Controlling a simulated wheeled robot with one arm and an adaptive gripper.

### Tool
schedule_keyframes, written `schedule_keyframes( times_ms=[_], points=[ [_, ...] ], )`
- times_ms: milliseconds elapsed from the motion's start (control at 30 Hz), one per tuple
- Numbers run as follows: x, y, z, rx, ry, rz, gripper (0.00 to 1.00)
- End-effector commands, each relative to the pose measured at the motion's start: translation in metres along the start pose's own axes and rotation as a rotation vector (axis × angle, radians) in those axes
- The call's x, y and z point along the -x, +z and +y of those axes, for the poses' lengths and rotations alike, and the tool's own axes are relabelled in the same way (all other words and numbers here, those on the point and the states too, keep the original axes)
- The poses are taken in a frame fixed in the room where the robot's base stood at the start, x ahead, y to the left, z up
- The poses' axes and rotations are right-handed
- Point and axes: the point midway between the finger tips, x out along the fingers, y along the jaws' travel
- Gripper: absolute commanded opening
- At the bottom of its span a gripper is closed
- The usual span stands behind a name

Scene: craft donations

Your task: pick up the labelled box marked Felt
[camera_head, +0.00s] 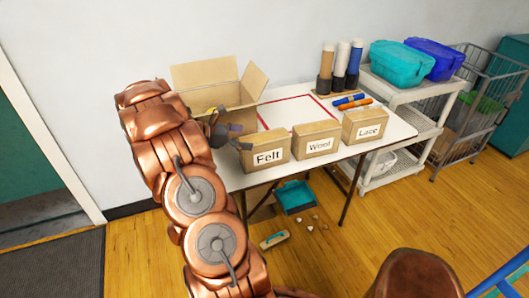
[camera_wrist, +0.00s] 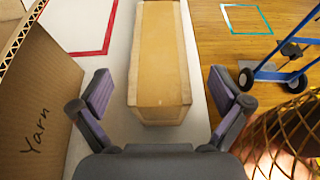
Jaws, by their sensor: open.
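The box marked Felt (camera_head: 268,157) is a tan cardboard box with a white label, upright at the table's front edge, leftmost of three labelled boxes. My gripper (camera_head: 239,138) is open and empty at its upper left end. In the wrist view, a tan box (camera_wrist: 160,60), apparently the same one, lies ahead between the spread fingers of my gripper (camera_wrist: 160,92), with gaps on both sides. Its label does not show there.
Boxes marked Wool (camera_head: 317,145) and Lace (camera_head: 369,129) stand to the right. An open carton (camera_head: 215,88), marked Yarn (camera_wrist: 38,95) in the wrist view, stands close behind my gripper. A white trolley (camera_head: 395,99) is right of the table. A blue hand truck (camera_wrist: 280,72) stands on the floor.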

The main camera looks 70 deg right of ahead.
Motion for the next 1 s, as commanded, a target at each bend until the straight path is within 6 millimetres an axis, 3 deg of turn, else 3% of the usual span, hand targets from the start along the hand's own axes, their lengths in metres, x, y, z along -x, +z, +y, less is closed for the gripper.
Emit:
schedule_keyframes(
  times_ms=[333,633,867,1000],
  points=[
    [-0.028,0.002,-0.001,0.000,-0.006,0.001,1.00],
    [-0.065,0.002,0.001,-0.002,-0.004,0.003,1.00],
    [-0.068,0.001,0.002,-0.002,-0.001,0.002,1.00],
    [-0.068,0.001,0.002,-0.002,-0.001,0.002,0.88]
  ],
)
